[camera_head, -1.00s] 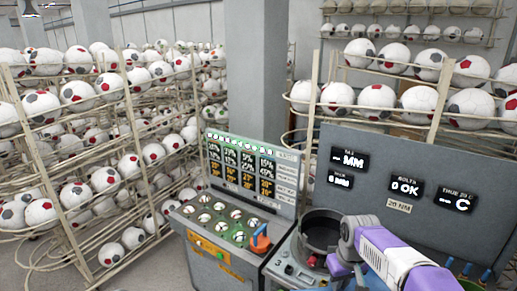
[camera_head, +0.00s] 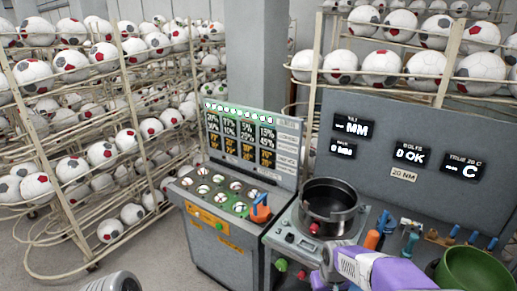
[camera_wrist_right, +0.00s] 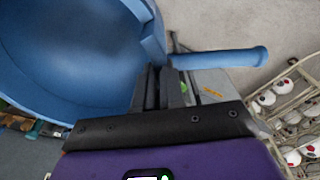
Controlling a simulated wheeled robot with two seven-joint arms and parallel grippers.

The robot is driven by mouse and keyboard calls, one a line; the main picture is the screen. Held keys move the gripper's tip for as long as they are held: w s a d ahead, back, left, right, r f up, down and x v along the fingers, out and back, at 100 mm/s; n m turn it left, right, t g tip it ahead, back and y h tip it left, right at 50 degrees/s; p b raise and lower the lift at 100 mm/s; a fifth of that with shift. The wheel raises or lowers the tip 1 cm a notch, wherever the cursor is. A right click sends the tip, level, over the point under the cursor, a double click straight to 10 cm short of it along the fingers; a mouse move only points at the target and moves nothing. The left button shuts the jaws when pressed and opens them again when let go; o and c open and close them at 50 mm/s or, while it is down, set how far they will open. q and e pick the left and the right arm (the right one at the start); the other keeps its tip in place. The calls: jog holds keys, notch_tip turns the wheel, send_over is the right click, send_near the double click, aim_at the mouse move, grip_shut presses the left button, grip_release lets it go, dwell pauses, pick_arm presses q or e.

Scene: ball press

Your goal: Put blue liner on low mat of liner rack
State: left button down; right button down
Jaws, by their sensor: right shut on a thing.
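The blue liner (camera_wrist_right: 70,60) fills the upper left of the right wrist view as a large, curved, bowl-like shell. A blue rod-like part (camera_wrist_right: 222,59) sticks out to the right beside it; I cannot tell how they join. My right gripper (camera_wrist_right: 163,82) is shut on the liner near its edge, at the base of that rod. In the head view my right arm is at the lower right, and the liner is not clearly visible there.
A dark round pot (camera_head: 329,207) sits on a grey machine beside a console (camera_head: 225,225) with an orange lever. A green bowl (camera_head: 474,270) and small tools lie on the bench at right. Ball racks (camera_head: 75,130) stand left and behind. Grey floor shows at lower left.

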jog(key=s+f+b, duration=0.2)
jog(key=f+b, duration=0.2)
jog(key=f, duration=0.4)
jog(key=s+a+f+m+b, duration=0.1)
jog(key=s+f+b, duration=0.2)
jog(key=f, duration=0.6)
jog(key=shift+b, duration=0.45)
jog(key=shift+s+r, duration=0.1)
